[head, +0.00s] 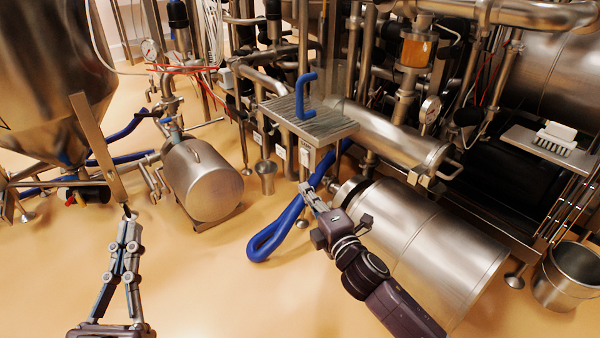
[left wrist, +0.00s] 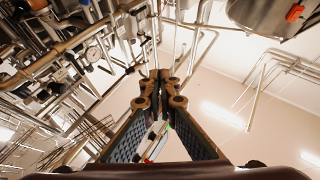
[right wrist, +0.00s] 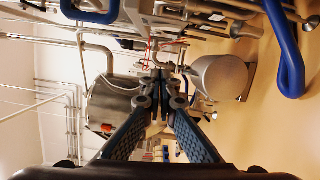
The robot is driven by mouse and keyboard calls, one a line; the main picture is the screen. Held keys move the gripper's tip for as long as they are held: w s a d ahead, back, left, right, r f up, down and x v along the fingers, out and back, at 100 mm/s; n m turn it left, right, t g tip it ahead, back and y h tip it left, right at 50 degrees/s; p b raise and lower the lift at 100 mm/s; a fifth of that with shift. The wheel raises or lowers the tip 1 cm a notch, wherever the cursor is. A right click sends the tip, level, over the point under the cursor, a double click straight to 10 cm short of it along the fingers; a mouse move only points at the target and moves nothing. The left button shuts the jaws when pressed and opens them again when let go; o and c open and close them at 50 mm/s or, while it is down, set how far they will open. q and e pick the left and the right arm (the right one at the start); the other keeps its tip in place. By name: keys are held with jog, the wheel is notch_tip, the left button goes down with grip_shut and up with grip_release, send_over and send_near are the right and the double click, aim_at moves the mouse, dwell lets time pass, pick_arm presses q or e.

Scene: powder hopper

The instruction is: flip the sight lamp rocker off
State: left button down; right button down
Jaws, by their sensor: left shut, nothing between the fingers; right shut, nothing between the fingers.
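A small white box (head: 307,157), possibly the sight lamp rocker's housing, sits under the front edge of a steel shelf (head: 335,128) in the head view. Its rocker position is too small to tell. An amber sight glass (head: 416,50) stands on a pipe at upper right. My right gripper (head: 307,190) is shut and empty, a little below the white box and apart from it; its fingers (right wrist: 160,78) also show in the right wrist view. My left gripper (head: 129,214) is shut and empty at lower left, far from the box; its fingers (left wrist: 160,76) point upward in the left wrist view.
A blue hook (head: 306,97) stands on the shelf. A blue hose (head: 272,236) loops on the floor beside my right gripper. A steel drum (head: 425,245) lies behind my right arm. A hopper (head: 45,70) with a leg (head: 100,150) stands at left. The front floor is clear.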

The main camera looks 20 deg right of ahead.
pick_arm(q)
jog(key=shift+s+r, duration=0.15)
jog(key=shift+r, duration=0.1)
pick_arm(e)
jog(key=shift+r, duration=0.25)
